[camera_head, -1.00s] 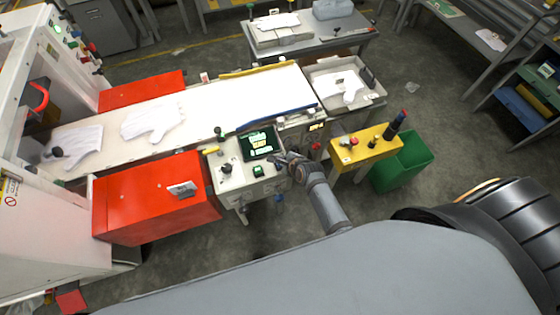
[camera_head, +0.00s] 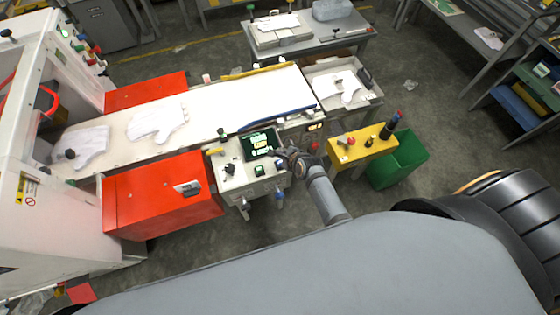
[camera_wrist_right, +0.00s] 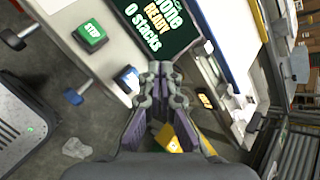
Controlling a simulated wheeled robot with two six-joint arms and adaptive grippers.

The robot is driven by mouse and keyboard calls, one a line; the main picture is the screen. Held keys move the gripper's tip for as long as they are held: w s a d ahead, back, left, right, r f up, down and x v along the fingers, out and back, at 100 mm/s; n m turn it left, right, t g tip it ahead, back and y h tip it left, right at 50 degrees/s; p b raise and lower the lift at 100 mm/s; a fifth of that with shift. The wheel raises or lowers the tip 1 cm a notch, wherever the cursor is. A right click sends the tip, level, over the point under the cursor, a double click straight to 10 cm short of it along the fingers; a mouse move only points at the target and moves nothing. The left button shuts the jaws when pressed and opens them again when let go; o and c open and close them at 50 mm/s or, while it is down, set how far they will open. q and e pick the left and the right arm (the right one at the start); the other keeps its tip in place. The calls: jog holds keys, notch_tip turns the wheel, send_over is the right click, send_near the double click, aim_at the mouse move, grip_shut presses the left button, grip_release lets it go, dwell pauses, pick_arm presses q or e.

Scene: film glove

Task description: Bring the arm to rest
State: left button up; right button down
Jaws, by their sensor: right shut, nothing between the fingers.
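My right gripper (camera_head: 286,155) is shut and empty beside the control panel (camera_head: 232,178), close to the right edge of its dark screen (camera_head: 258,143). In the right wrist view my right gripper (camera_wrist_right: 162,88) has its fingers together, with nothing between them. The screen (camera_wrist_right: 160,25) there reads "READY" and "0 stacks", and a green button (camera_wrist_right: 90,36) marked "STOP" or similar sits left of it. My left gripper is not in view.
A white conveyor (camera_head: 225,105) carries white gloves (camera_head: 157,122). Red guards (camera_head: 160,195) flank it. A yellow box (camera_head: 358,147) with buttons and a green bin (camera_head: 398,160) stand right of my forearm. A tray (camera_head: 372,98) holds a glove beyond. Grey floor is open at right.

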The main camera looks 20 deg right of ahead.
dwell(0.4)
jog(key=s+f+n+b, duration=0.1)
jog(key=s+f, duration=0.1)
jog(key=f, duration=0.1)
jog(key=s+d+f+n+g+b, duration=0.1)
jog(key=f, duration=0.3)
jog(key=s+f+n+b, duration=0.1)
jog(key=s+f+n, duration=0.1)
jog(key=f, duration=0.1)
jog(key=shift+s+d+f+g+h, duration=0.3)
jog(key=shift+d, duration=0.05)
jog(key=s+d+f+n+g+h+b, duration=0.1)
jog(key=s+d+f+n+g+b, duration=0.2)
jog(key=s+f+n, duration=0.7)
jog(key=s+d+f+n+g+h+b, duration=0.1)
jog(key=s+d+f+n+g+b, duration=0.2)
jog(key=s+f, duration=1.4)
jog(key=s+d+n+b, duration=0.2)
jog(key=s+d+n, duration=0.3)
jog(key=s+n, duration=0.2)
jog(key=shift+d+n+b, duration=0.15)
jog(key=shift+n+b, duration=0.15)
